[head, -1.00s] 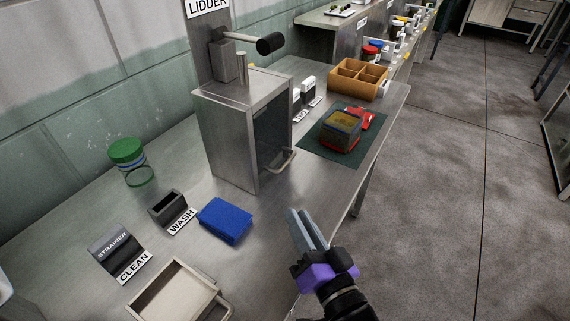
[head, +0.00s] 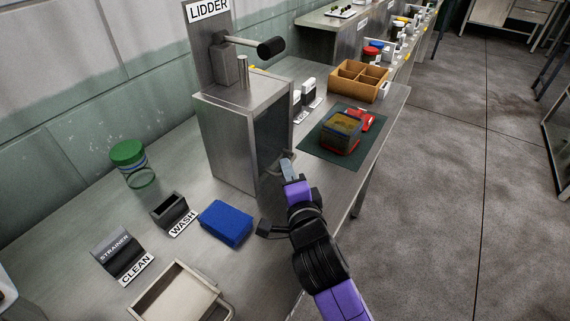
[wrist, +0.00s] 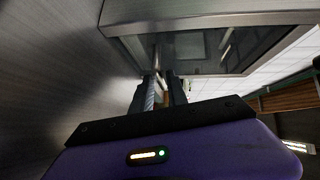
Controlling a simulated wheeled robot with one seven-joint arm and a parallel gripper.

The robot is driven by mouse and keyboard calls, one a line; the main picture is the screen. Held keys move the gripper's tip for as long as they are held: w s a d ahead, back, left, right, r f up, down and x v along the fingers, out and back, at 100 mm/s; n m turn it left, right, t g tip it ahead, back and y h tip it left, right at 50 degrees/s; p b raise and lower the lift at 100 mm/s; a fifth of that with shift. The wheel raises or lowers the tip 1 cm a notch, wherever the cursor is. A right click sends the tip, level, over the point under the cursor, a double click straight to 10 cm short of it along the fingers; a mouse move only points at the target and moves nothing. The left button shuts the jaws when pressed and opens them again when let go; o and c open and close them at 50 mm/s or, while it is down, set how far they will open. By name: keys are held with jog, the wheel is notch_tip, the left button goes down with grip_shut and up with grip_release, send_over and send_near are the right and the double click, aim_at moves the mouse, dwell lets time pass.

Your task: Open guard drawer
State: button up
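The lidder (head: 225,140) is a tall grey metal box on the bench with a dark glass guard front (head: 272,130). The guard's metal handle (head: 271,170) is low on that front and partly hidden by my gripper. The guard looks closed. My gripper (head: 287,163) reaches the handle from the front right, its fingertips at or against it. In the wrist view, the two fingers (wrist: 164,88) point toward the lower edge of the dark guard panel (wrist: 205,50) with a narrow gap between them. I cannot tell whether the handle is between them.
A blue sponge (head: 226,222), the wash holder (head: 170,208), the strainer holder (head: 118,250) and a pale tray (head: 175,293) are on the bench at left. A green mat (head: 318,147) with a filled container (head: 341,132) lies right of the lidder. A brown box (head: 358,80) stands behind.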

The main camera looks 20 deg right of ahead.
jog(key=shift+x, duration=1.25)
grip_shut()
dwell(0.5)
